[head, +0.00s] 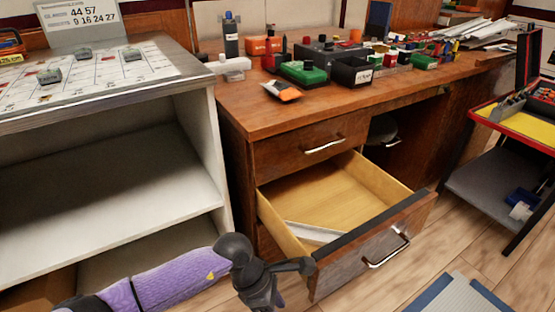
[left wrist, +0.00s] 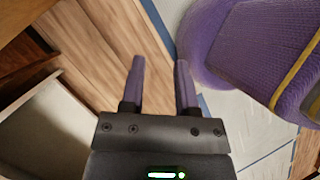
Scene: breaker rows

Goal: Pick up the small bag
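I cannot make out a small bag for certain in either view. My left gripper is low in front of the drawer in the head view. In the left wrist view its two fingers (left wrist: 160,80) are apart with nothing between them, above the floor. My right gripper is not in view.
The pulled-out drawer front (head: 375,250) juts into the room. A white shelf unit (head: 100,190) stands at left. The desk top (head: 235,100) carries many small boxes and bottles. A cart with a red and yellow tray (head: 525,125) stands at right.

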